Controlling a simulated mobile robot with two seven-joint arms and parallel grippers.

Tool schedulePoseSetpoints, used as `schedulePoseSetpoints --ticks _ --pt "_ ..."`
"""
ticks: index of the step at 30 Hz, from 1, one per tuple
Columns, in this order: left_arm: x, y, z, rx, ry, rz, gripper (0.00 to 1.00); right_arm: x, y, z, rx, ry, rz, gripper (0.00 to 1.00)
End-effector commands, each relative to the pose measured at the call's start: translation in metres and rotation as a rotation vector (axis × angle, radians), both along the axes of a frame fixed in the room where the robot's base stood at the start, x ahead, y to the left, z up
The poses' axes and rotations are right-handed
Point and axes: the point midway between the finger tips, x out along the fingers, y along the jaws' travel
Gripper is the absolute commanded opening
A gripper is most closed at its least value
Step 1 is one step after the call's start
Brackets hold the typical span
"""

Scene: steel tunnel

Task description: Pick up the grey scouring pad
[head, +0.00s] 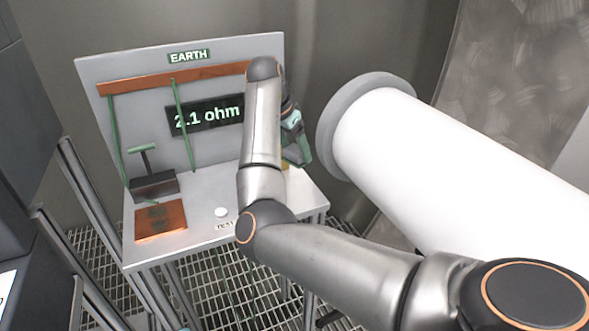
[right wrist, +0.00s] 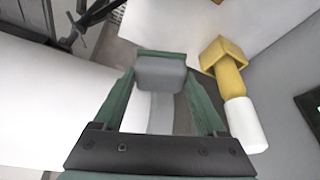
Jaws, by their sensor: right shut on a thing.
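The grey scouring pad (right wrist: 160,74) is a small grey block between the green fingertips of my right gripper (right wrist: 160,60) in the right wrist view. The gripper is shut on it. In the head view my right gripper (head: 297,150) is at the right edge of the steel bench, partly behind my own arm. I cannot make out the pad in that view. My left gripper is not in view.
The bench (head: 190,238) carries a copper plate (head: 160,221), a green-handled device (head: 153,183) and a white button (head: 221,212). A yellow tool with a white handle (right wrist: 229,80) is near the gripper. A large white cylinder (head: 440,150) is close on the right.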

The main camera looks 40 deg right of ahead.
Motion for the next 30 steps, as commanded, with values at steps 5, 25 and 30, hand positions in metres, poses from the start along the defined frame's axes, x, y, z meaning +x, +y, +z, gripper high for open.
schedulePoseSetpoints --ticks 5,25,30 --pt "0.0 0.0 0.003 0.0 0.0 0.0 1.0 0.0 -0.001 0.05 -0.003 -0.004 -0.001 0.19" --pt "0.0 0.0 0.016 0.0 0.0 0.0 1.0 0.0 0.0 0.17 0.0 0.001 0.0 0.19" --pt "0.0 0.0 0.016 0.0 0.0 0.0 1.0 0.0 0.0 0.174 0.0 0.001 0.001 0.19"
